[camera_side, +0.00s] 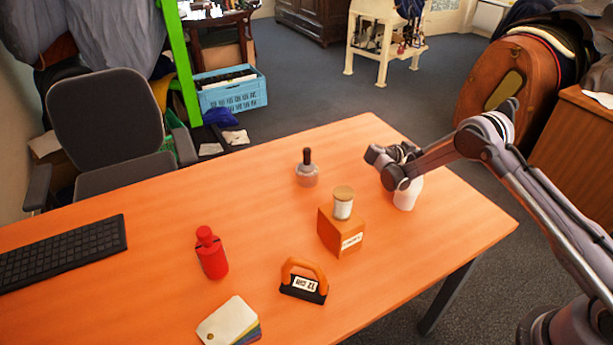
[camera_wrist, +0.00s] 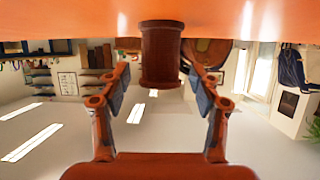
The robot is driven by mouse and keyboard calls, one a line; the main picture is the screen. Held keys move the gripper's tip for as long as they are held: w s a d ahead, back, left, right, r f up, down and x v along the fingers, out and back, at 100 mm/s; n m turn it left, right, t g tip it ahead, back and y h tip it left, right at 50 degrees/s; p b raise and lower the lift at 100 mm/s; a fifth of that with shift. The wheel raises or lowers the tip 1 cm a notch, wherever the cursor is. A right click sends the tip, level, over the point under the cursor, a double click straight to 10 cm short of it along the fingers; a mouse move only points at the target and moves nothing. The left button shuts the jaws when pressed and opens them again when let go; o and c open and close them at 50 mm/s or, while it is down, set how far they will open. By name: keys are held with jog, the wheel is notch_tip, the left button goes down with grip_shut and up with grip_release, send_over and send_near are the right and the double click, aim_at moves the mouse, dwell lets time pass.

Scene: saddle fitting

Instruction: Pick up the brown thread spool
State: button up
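The brown thread spool (camera_wrist: 161,55) shows in the wrist view at top centre, upside down in that picture, with its far end against the orange table (camera_wrist: 60,20). My gripper (camera_wrist: 160,80) is open, with one finger on each side of the spool in the picture. Gaps show between the spool and both fingers; I cannot tell how deep it is between them. In the side view my gripper (camera_side: 381,160) is low over the right part of the table. I cannot make out the brown spool there.
A white object (camera_side: 406,195) is just below my gripper. To its left are an orange box (camera_side: 341,235) bearing a white brown-topped cylinder (camera_side: 342,208), and a dark-handled glass item (camera_side: 307,176).

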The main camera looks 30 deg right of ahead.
jog(key=c, duration=1)
jog(key=shift+r, duration=0.15)
